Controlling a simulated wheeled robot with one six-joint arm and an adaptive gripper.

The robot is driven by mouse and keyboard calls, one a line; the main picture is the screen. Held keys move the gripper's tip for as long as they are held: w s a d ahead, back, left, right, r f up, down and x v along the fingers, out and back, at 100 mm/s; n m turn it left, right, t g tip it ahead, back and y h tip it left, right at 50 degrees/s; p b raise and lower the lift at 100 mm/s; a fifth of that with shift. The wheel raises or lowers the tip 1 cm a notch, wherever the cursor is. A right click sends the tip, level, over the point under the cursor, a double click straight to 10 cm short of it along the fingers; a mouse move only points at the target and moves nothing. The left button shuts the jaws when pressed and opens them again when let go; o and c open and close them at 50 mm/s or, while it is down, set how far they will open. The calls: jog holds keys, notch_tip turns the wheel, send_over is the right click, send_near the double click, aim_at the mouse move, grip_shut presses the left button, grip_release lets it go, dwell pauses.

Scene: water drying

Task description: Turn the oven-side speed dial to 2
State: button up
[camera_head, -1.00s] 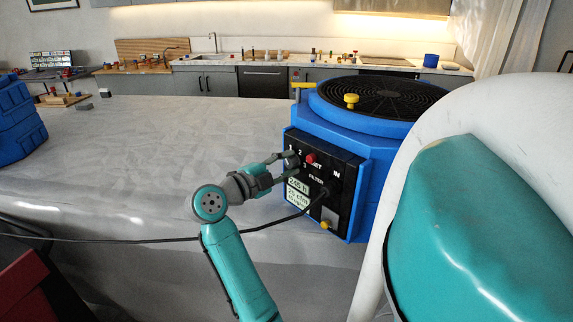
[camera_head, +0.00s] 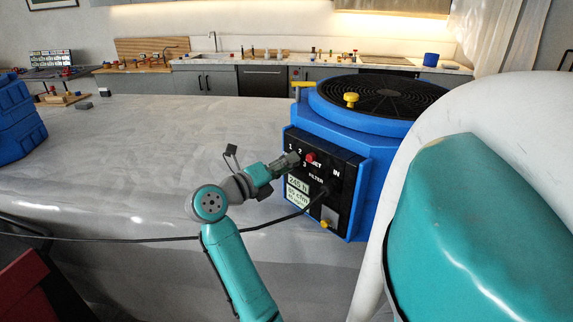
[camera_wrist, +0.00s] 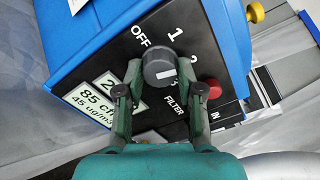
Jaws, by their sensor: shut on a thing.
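The speed dial (camera_wrist: 157,67) is a dark round knob on the black panel of a blue machine (camera_head: 375,135). The labels OFF, 1, 2 and 3 stand around it. A short white mark on its face points to the right in the wrist view, toward the side of 2 and 3; I cannot tell the exact setting. My gripper (camera_wrist: 162,80) is shut on the dial, one finger on either side.
A red button (camera_wrist: 214,89) sits close by my right finger; it also shows in the head view (camera_head: 311,158). A black cable (camera_head: 265,224) runs from the panel across to the left.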

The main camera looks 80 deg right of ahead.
jog(key=shift+m, duration=1.2)
jog(key=shift+f, duration=0.1)
jog(key=o, duration=1.2)
jog(key=shift+c, duration=0.2)
jog(key=v, duration=1.2)
